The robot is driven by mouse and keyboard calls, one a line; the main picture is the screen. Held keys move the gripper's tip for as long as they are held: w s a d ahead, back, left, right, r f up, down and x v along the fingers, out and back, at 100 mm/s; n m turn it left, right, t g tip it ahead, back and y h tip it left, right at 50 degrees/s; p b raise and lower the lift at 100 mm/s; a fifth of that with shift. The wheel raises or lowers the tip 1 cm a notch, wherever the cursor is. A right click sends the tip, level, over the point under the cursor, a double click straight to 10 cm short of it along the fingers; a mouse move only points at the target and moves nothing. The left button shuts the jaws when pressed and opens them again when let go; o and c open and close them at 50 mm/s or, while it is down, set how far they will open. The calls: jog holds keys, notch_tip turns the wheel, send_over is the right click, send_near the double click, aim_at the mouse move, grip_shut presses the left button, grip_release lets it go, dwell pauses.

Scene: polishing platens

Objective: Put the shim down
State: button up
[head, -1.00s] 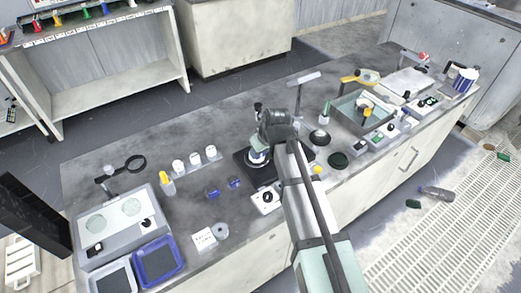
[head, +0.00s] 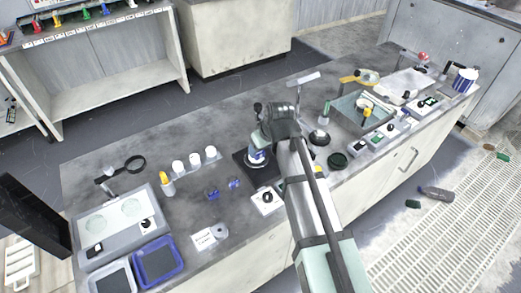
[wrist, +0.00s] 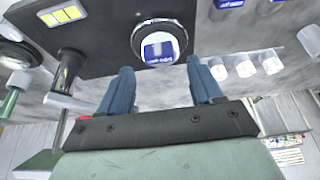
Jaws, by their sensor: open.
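A small blue piece with white print (wrist: 158,51), which may be the shim, shows inside a round pale ring on a dark plate in the wrist view. My gripper (wrist: 160,68) is open, its two blue fingers spread apart in front of the ring, with nothing visible between them. In the head view my gripper (head: 258,155) is over the black square base (head: 241,168) of the platen unit, and the arm partly hides that unit. Two similar blue blocks (head: 212,193) (head: 234,183) lie on the bench to the left.
Several white cylinders (head: 194,160) and a yellow-tipped bottle (head: 167,184) stand to the left. A control box (head: 265,197) is in front of the base. The bench behind the cylinders is clear.

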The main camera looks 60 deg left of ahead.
jog(key=v, duration=0.9)
